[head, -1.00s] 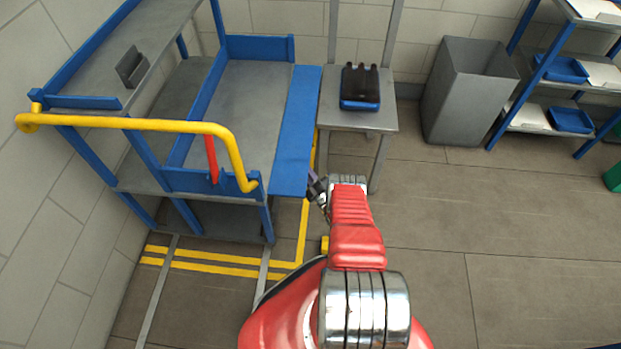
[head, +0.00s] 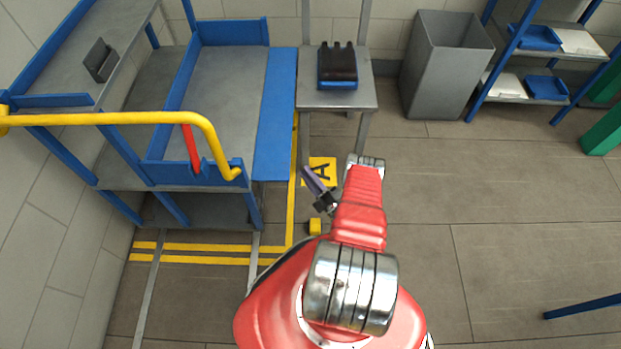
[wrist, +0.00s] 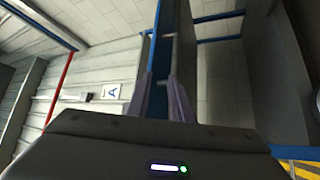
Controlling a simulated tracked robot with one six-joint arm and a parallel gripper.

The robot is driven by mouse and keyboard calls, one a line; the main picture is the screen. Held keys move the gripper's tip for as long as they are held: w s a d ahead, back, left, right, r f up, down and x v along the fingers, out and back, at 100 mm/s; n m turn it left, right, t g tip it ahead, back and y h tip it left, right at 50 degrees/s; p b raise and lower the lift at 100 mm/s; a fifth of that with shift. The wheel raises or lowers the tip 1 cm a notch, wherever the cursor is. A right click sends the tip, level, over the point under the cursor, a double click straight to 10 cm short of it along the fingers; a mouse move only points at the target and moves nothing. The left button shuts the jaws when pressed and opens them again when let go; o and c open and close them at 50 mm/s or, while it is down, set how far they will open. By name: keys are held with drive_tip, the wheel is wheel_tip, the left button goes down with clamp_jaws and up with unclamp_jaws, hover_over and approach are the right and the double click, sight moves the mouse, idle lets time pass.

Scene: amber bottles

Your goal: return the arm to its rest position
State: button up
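My red arm rises from the bottom of the head view. My gripper (head: 309,174) is on its left side, in front of the blue-edged bench and over the floor. In the wrist view its two grey-purple fingers (wrist: 161,88) stand apart with a gap between them. Nothing is between the fingers; a blue strip shows in the background behind them. No bottle is in the gripper.
A steel bench (head: 232,85) with a blue edge and a yellow rail (head: 120,120) stands left. A small table (head: 350,95) holds a dark item with a blue base (head: 338,65). A grey bin (head: 440,75) and shelving (head: 535,65) stand behind. The floor at right is mostly clear.

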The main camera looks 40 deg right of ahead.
drive_tip(key=shift+s+a, duration=0.1)
drive_tip(key=shift+s, duration=0.75)
